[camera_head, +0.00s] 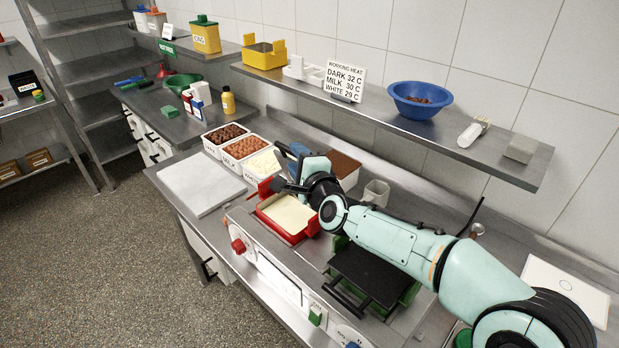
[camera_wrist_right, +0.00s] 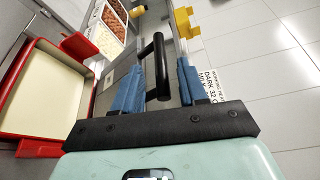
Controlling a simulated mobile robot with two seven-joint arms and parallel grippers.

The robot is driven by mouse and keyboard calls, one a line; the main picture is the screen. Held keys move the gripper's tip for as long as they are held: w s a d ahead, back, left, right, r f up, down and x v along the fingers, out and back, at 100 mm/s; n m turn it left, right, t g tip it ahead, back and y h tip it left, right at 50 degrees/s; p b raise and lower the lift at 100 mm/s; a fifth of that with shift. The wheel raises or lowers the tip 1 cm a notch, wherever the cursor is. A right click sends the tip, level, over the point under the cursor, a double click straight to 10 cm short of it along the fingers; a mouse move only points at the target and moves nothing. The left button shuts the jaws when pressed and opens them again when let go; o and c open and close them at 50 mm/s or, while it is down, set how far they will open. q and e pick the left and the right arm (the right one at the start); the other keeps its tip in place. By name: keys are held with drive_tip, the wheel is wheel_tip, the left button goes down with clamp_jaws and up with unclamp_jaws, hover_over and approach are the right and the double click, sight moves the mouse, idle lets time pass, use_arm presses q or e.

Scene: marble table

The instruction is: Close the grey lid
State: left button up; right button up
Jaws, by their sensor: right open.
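My right gripper (camera_wrist_right: 155,85) is open, its two blue fingers on either side of a black bar handle (camera_wrist_right: 161,66). A grey surface (camera_wrist_right: 135,82) shows behind the handle in the right wrist view; I cannot tell for sure whether it is the grey lid or the counter. In the head view the right gripper (camera_head: 287,165) is above the back edge of a red-rimmed tray (camera_head: 291,238) of cream-coloured chocolate, which is uncovered. My arm hides much of the area behind the tray, and the lid is not clearly seen there. My left gripper is not in view.
White tubs of chocolate pieces (camera_head: 246,168) stand left of the gripper, beside a pale marble slab (camera_head: 195,182). A black plate (camera_head: 368,277) lies under my arm. A shelf (camera_head: 455,128) with a blue bowl (camera_head: 421,98) and a sign (camera_head: 344,82) runs above, behind.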

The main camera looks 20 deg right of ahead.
drive_tip(key=s, duration=0.9)
drive_tip(key=shift+s+r+b, duration=0.2)
drive_tip(key=shift+r+b, duration=0.2)
drive_tip(key=shift+d, duration=0.1)
